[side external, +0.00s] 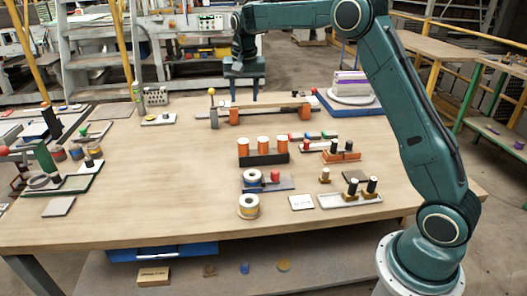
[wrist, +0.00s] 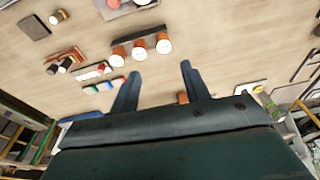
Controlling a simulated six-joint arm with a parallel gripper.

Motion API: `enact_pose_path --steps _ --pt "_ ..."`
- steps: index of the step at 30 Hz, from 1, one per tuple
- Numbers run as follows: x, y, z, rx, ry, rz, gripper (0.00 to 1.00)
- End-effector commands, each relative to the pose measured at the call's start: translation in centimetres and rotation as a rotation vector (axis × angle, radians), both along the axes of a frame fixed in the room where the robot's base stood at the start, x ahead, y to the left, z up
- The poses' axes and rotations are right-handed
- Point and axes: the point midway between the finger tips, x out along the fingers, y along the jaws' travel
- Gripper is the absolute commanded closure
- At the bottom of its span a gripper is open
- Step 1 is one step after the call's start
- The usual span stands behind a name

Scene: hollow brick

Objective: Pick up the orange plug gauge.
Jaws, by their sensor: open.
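Three orange cylinders with white tops (side external: 263,145) stand upright in a row at a black rack (side external: 264,160) mid-table. I cannot tell whether one of them is the plug gauge. The wrist view shows the same cylinders (wrist: 139,50) beyond my fingertips. My gripper (side external: 243,97) is open and empty, high at the back of the table near the grey and orange bar fixture (side external: 255,113). In the wrist view my gripper (wrist: 160,72) has bare wood between its fingertips. An orange block (wrist: 182,97) is partly hidden behind the gripper body.
Right of the rack is an orange base with black pegs (side external: 341,156). A blue plate with a white ring and red knob (side external: 268,183) lies in front.

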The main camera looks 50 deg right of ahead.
Motion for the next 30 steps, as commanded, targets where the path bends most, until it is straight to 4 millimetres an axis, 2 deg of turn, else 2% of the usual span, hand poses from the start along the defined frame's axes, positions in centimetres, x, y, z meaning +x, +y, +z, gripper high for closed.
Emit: enact_pose_path --steps 3,10,15,23,30 --pt "1.8 -1.2 -2.6 0.008 0.02 -0.055 0.53" --pt "3.8 -2.7 -6.1 0.019 0.043 -0.131 0.53" --pt "4.3 -3.1 -7.0 0.021 0.049 -0.153 0.53" --pt "4.3 -3.1 -7.3 0.022 0.05 -0.155 0.53" --pt "4.4 -3.4 -9.7 0.022 0.053 -0.154 0.53"
